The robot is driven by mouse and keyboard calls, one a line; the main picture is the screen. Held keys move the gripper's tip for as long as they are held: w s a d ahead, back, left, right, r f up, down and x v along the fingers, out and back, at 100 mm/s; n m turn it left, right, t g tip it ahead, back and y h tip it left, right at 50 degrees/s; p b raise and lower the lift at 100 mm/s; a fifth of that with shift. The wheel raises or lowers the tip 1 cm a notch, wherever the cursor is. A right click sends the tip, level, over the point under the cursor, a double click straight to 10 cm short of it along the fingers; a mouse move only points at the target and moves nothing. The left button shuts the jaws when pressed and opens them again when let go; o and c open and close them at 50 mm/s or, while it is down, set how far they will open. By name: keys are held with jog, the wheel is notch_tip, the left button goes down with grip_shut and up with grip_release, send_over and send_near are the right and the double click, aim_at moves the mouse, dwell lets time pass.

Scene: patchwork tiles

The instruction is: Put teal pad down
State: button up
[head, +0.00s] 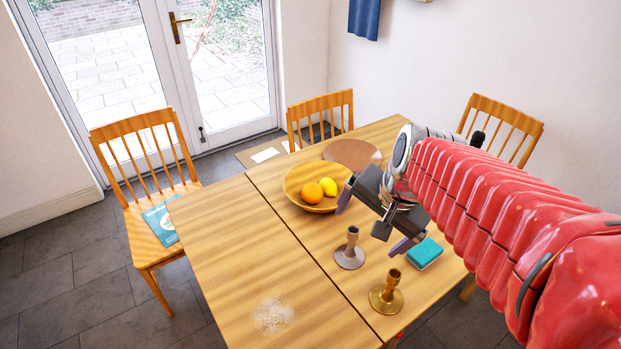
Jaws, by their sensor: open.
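The teal pad (425,253) lies on the right part of the wooden table (215,245), near its right edge. It looks like a teal block with a darker lower layer. My gripper (371,227) is open above the table, with its two fingers spread apart. One fingertip is close to the pad's left side in the picture; I cannot tell whether it touches. Nothing shows between the fingers.
A grey candlestick (349,254) and a brass candlestick (387,297) stand near the pad. A wooden bowl (298,200) holds an orange and a lemon, with a round brown mat (352,152) behind. White powder (272,314) lies at the front left. The table's left side is mostly clear.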

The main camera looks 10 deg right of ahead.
jog(key=s+a+r+n+t, duration=0.1)
jog(key=s+a+r+n, duration=0.1)
jog(key=s+a+n, duration=0.5)
jog(key=s+n, duration=0.1)
jog(key=n, duration=0.2)
jog(key=shift+a+r+n, duration=0.25)
jog(key=shift+r+n, duration=0.05)
jog(key=shift+r, duration=0.05)
